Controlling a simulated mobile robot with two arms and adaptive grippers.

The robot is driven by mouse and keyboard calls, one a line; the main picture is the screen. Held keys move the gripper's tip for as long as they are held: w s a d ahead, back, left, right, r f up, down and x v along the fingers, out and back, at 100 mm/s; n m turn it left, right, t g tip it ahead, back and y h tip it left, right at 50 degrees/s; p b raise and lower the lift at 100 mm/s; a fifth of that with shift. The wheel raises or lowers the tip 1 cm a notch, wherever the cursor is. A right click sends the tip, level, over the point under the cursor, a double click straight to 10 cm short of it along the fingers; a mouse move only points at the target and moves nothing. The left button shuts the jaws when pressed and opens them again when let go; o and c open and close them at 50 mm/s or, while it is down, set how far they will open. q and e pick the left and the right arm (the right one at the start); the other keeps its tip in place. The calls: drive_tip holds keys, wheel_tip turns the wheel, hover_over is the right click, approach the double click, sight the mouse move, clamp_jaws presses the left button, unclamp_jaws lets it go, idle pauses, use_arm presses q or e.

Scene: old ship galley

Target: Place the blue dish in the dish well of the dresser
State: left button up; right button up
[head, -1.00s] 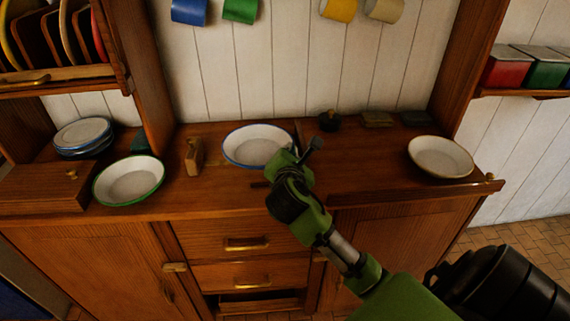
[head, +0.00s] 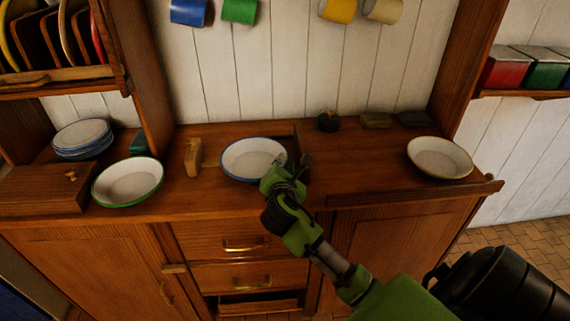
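The blue dish (head: 246,160), white inside with a blue rim, is on the dresser top near the middle. My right gripper (head: 291,161) is at its right rim. One finger seems to be over the inside of the dish and one outside it; whether they are closed on the rim is too small to tell. A stack of blue-rimmed dishes (head: 82,137) stands in the left compartment of the dresser (head: 232,205). I cannot tell for sure which part is the dish well. My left gripper is not in view.
A green-rimmed dish (head: 128,181) lies left and a cream dish (head: 440,157) right. A small wooden block (head: 193,157) stands left of the blue dish. A dark pot (head: 328,122) is at the back. Mugs hang above. The top right of the blue dish is mostly clear.

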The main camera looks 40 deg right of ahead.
drive_tip(key=shift+r, duration=0.1)
drive_tip(key=shift+s+a+r, duration=0.1)
drive_tip(key=shift+s+a, duration=0.05)
drive_tip(key=shift+a, duration=0.05)
drive_tip(key=v, duration=1.1)
drive_tip(key=shift+s+a+r, duration=0.1)
drive_tip(key=shift+s, duration=0.15)
